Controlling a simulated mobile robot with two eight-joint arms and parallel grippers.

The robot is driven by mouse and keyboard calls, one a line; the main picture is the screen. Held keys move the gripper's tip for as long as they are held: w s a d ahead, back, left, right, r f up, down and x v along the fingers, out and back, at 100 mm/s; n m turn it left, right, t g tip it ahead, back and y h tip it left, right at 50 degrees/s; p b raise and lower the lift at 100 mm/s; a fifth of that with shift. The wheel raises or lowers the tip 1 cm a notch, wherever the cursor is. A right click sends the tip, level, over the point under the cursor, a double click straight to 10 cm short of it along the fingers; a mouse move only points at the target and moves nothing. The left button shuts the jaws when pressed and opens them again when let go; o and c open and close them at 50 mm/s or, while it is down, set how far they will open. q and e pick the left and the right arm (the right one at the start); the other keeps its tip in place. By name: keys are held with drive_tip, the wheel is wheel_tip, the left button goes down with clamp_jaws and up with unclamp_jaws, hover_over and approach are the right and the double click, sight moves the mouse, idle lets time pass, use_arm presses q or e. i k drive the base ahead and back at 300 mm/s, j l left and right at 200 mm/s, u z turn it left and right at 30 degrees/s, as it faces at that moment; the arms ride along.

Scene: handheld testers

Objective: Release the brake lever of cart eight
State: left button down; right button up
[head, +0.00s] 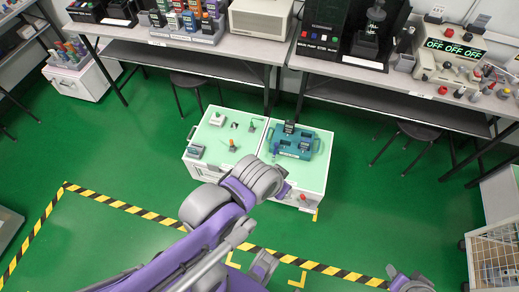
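Two white carts with pale green tops stand side by side on the green floor, the left cart (212,163) and the right cart (316,172). No number is readable on either, so I cannot tell which is cart eight. A small red part (303,196) shows low on the right cart's front; whether it is a brake lever is unclear. My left arm reaches up from the lower left, and its gripper end (285,188) is in front of the right cart, its fingers mostly hidden by the wrist. Part of my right arm's end (410,283) shows at the bottom edge; its fingers are not clear.
A blue tester (292,141) lies on the right cart; small devices are on the left one. Workbenches (210,45) with equipment run along the back, with stools (412,133) below. Yellow-black floor tape (140,212) crosses in front. A wire-sided crate (497,255) stands at right.

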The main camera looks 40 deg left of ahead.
sight(303, 197)
drive_tip(key=u, duration=1.25)
drive_tip(key=k+l+z, duration=0.25)
drive_tip(key=k+z, duration=0.15)
drive_tip(key=i+l+z, duration=0.45)
drive_tip(key=i, duration=0.2)
drive_tip(key=k+j, duration=0.05)
